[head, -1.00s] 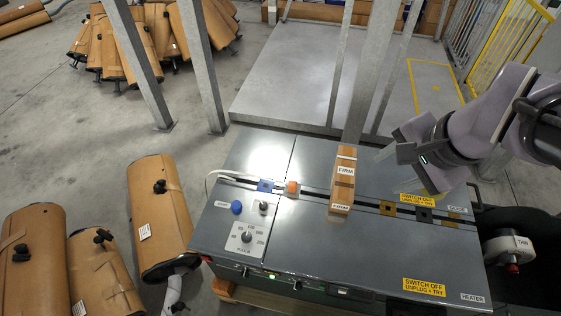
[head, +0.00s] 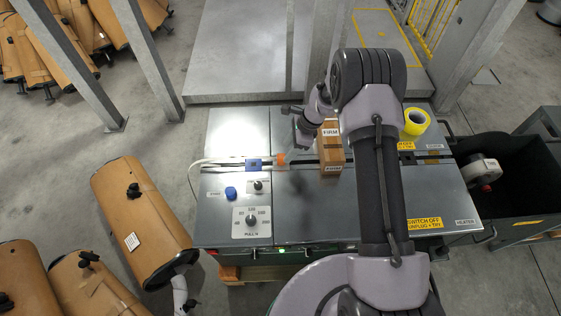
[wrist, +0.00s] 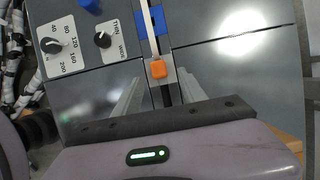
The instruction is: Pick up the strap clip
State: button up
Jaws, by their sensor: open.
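The orange strap clip (head: 281,158) sits at the end of a pale strap in the dark slot along the grey bench top, just right of a blue block (head: 254,163). It also shows in the wrist view (wrist: 159,69), ahead of my gripper and between the lines of its two fingers. My gripper (head: 293,130) is open and empty, pointing down above the bench close to the clip. Its pale fingers (wrist: 160,92) stand apart in the wrist view. I see no contact with the clip.
A brown block labelled FIRM (head: 331,158) stands just right of the clip. A yellow roll (head: 415,122) lies farther right. A blue button (head: 231,193) and a dial (head: 251,219) are at the front left. Brown mufflers (head: 142,218) lie left of the bench.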

aim_at(283, 155)
jog(key=b+x, duration=0.2)
jog(key=x, duration=0.4)
jog(key=shift+a, duration=0.2)
jog(key=shift+s+r, duration=0.1)
grip_shut()
